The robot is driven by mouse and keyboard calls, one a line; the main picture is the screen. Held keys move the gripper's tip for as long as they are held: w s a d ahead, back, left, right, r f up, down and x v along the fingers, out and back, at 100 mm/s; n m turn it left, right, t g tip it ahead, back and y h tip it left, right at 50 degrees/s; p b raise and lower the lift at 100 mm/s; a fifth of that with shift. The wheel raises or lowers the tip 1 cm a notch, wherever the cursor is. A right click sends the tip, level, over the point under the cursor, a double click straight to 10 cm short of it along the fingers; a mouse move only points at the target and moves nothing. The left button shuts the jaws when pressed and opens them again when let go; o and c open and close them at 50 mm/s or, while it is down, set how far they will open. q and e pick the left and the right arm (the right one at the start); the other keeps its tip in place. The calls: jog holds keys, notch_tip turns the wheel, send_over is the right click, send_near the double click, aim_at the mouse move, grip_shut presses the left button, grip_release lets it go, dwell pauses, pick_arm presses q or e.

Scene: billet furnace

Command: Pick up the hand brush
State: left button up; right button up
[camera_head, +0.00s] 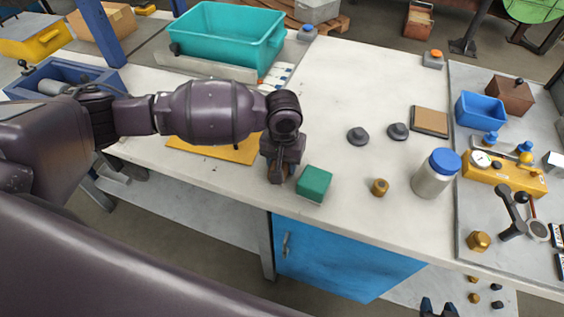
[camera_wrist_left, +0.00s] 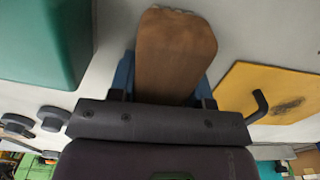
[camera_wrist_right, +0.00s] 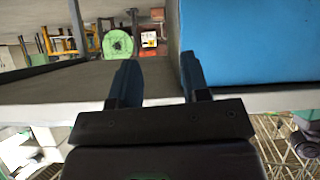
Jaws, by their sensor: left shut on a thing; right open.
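The hand brush (camera_wrist_left: 175,50) shows in the left wrist view as a brown wooden piece with a rounded end. It lies between the two blue fingers of my left gripper (camera_wrist_left: 165,80), which is shut on it. In the head view my left gripper (camera_head: 281,174) points down at the front edge of the workbench, just left of a green block (camera_head: 314,183), and mostly hides the brush. I cannot tell whether the brush touches the bench. My right gripper (camera_wrist_right: 160,80) is open and empty beside the blue cabinet; its fingertips (camera_head: 438,308) show at the bottom of the head view.
A yellow mat (camera_head: 225,150) lies left of the left gripper. A brass nut (camera_head: 380,187), a blue-lidded jar (camera_head: 436,172) and two dark knobs stand to the right. A teal bin (camera_head: 225,38) is behind. The blue cabinet (camera_head: 340,260) is under the workbench (camera_head: 330,90), whose middle is clear.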

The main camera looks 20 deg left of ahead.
pick_arm(q)
jog(key=shift+r, duration=0.55)
notch_tip(320, 180, up, 10)
jog(key=shift+f+p, duration=0.2)
jog(key=shift+p, duration=0.7)
notch_tip(320, 180, up, 9)
jog(key=p, duration=0.1)
jog(key=shift+r, duration=0.2)
pick_arm(e)
jog(key=r, duration=0.2)
jog(key=w+r, duration=0.1)
jog(key=shift+r, duration=0.4)
jog(key=shift+w+a, duration=0.1)
pick_arm(q)
jog(key=o, duration=0.3)
jog(key=shift+c, duration=0.8)
pick_arm(e)
jog(key=shift+w+r+t, duration=0.3)
jog(key=shift+r, duration=0.05)
